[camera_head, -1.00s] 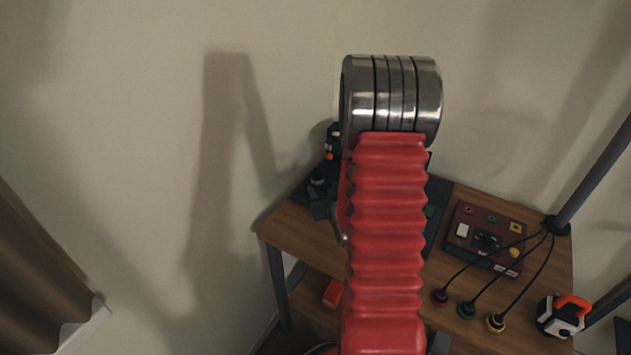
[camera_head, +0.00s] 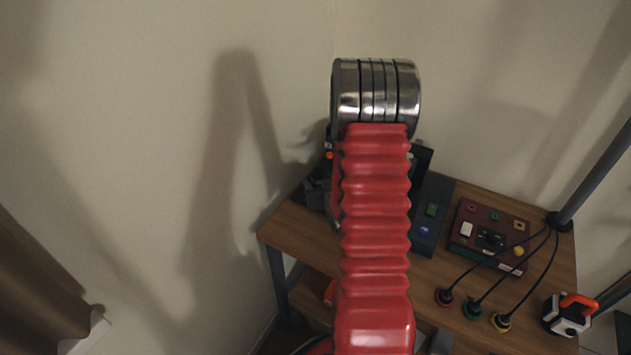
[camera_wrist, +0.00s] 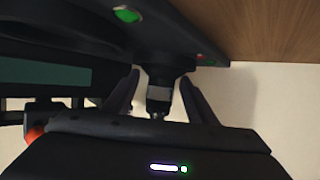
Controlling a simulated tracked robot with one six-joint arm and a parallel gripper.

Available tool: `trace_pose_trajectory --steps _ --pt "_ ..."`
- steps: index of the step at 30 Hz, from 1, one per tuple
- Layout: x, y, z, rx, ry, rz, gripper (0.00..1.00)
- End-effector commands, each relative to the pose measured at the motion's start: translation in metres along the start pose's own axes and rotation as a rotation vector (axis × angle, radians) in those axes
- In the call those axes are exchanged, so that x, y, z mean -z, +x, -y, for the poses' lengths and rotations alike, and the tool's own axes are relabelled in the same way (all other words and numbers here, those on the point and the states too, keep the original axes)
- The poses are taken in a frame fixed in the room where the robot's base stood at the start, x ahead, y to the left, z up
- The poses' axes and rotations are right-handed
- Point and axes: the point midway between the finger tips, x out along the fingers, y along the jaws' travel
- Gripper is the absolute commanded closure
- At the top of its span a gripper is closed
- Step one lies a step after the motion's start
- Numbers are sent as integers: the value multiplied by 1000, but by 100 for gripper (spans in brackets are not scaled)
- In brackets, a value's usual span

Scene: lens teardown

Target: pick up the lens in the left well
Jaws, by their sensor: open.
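In the wrist view my gripper (camera_wrist: 160,82) is open, with one dark finger on each side of a dark post (camera_wrist: 159,93) with a silver band. I cannot tell how far the post is from the fingers. A green rounded piece (camera_wrist: 127,14) sits on a dark surface at the top of that view. In the head view a dark panel (camera_head: 432,190) on the table carries a green piece (camera_head: 432,210) and a blue piece (camera_head: 424,230). My red arm hides part of the panel. I cannot clearly make out the left well or its lens.
A dark red box (camera_head: 465,214) with coloured sockets stands right of the panel on the wooden table (camera_head: 520,290). A white and black block with an orange handle (camera_head: 567,313) stands at the right edge.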

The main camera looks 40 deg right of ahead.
Motion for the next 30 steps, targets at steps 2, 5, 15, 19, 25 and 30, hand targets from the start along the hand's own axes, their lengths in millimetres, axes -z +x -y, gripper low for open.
trace_pose_trajectory --steps 2,5,15,19,25,30 --pt "-1 3 -1 0 0 0 48" --pt "-2 4 -2 -1 1 0 48" --pt "-2 2 -6 -8 4 0 48" --pt "-2 2 -7 -9 4 0 50" --pt "-2 2 -7 -10 4 0 64" --pt "-2 2 -7 -10 5 1 76"
